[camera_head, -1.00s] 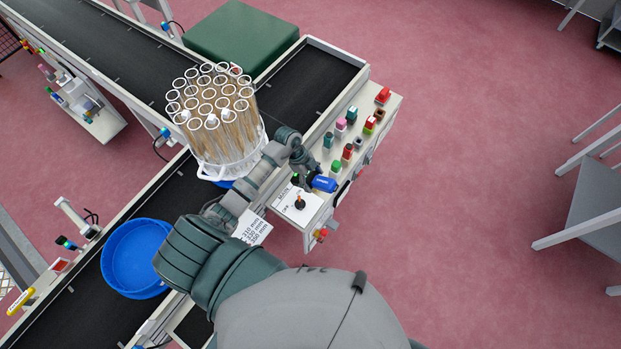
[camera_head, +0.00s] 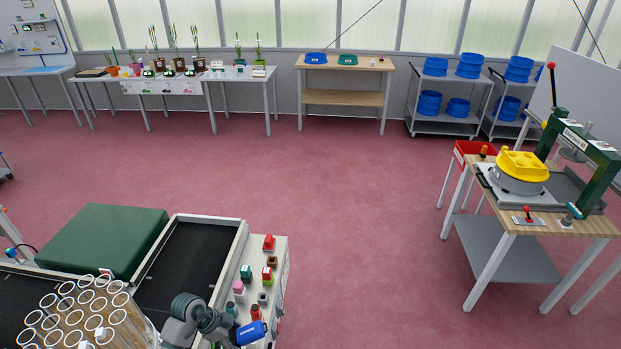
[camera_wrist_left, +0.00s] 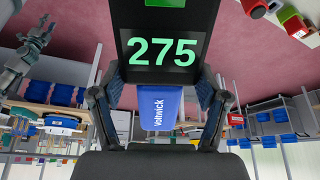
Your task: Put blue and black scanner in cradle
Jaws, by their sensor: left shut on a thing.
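The blue and black scanner (camera_head: 250,333) is in my left gripper (camera_head: 236,331) at the bottom of the head view, over the side panel of the conveyor. In the left wrist view, the fingers of my left gripper (camera_wrist_left: 160,92) are shut on both sides of the scanner (camera_wrist_left: 160,108). Its black display reads 275 in green, above a blue body with white lettering. A grey jointed part that looks like my right gripper (camera_wrist_left: 40,38) shows at the left of the wrist view; its jaw state is unclear. I cannot make out the cradle in either view.
A bundle of clear tubes (camera_head: 85,318) stands left of my left arm. Coloured buttons and blocks line the conveyor's panel (camera_head: 281,262). A green pad (camera_head: 95,240) lies behind. A press table (camera_head: 540,222) stands right. Benches (camera_head: 345,68) line the back, with open pink floor between.

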